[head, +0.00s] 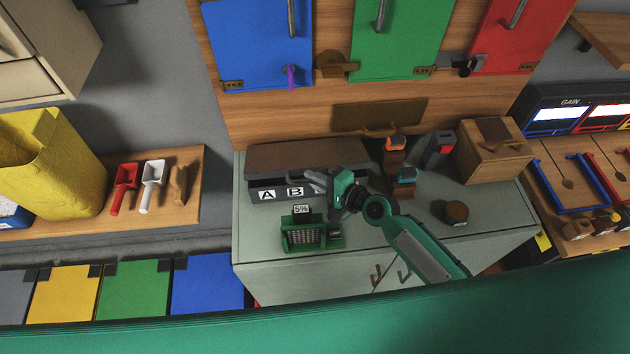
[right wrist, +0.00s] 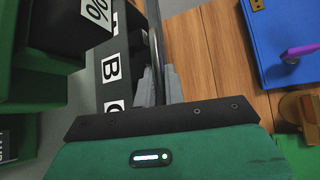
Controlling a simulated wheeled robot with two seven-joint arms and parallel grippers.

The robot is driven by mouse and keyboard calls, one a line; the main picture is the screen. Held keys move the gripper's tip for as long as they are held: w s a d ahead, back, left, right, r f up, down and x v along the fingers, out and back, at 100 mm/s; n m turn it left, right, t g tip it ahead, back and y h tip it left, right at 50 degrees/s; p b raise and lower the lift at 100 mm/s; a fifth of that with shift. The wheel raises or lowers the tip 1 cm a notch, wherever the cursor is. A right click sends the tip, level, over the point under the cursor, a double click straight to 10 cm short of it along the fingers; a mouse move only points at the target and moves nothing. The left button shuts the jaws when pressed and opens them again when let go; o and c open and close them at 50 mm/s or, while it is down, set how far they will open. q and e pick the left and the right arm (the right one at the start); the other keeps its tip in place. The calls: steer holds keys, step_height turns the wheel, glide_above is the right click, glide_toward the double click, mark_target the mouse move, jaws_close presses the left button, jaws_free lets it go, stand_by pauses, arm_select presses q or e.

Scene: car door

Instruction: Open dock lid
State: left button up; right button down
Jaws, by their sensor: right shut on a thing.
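The dock is a long dark grey box with white letter labels (head: 267,195) at the back left of the grey-green cabinet top. Its brown lid (head: 285,155) lies along the top; I cannot tell whether it is raised. My right gripper (head: 312,182) is at the dock's front, near the A and B labels, and hides part of it. In the right wrist view, the right gripper (right wrist: 158,88) is shut on a thin dark bar (right wrist: 154,38), which looks like the lid's handle. The labelled front (right wrist: 112,55) shows beside it. My left gripper is not in view.
A green device with a 5% sign (head: 312,237) stands in front of the dock. A wooden box (head: 493,150), orange-topped items (head: 396,145) and a small brown cylinder (head: 456,212) are to the right. Blue, green and red doors (head: 258,45) hang above.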

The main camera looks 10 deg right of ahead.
steer(key=shift+w+r+p, duration=0.35)
steer(key=shift+r+p, duration=0.05)
steer(key=shift+r, duration=0.35)
steer(key=shift+w+r+p, duration=0.4)
steer(key=shift+r, duration=0.3)
steer(key=shift+w+r+p, duration=0.35)
steer(key=shift+r+p, duration=0.05)
steer(key=shift+r, duration=0.35)
